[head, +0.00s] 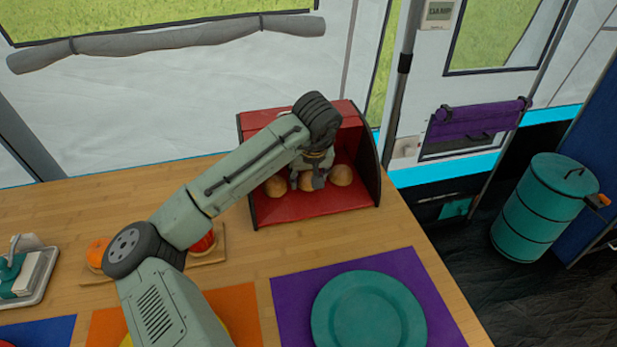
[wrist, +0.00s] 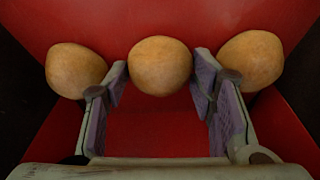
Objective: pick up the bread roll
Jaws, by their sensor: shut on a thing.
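Three round golden-brown bread rolls sit in a row in a red open-fronted bread box (head: 330,203): a left roll (head: 275,187), a middle roll (head: 306,183) and a right roll (head: 342,175). My gripper (wrist: 160,76) reaches into the box, with its fingers on either side of the middle roll (wrist: 160,66). It is shut on that roll at the fingertips. The left roll (wrist: 75,70) and the right roll (wrist: 251,59) lie just outside the fingers, close to them. I cannot tell whether the middle roll is off the box floor.
The box's dark side walls (head: 367,160) stand close on both sides. On the wooden table (head: 400,229) are a teal plate (head: 368,312) on a purple mat (head: 290,300), a board with food partly behind my arm, and a butter tray (head: 30,280) at left.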

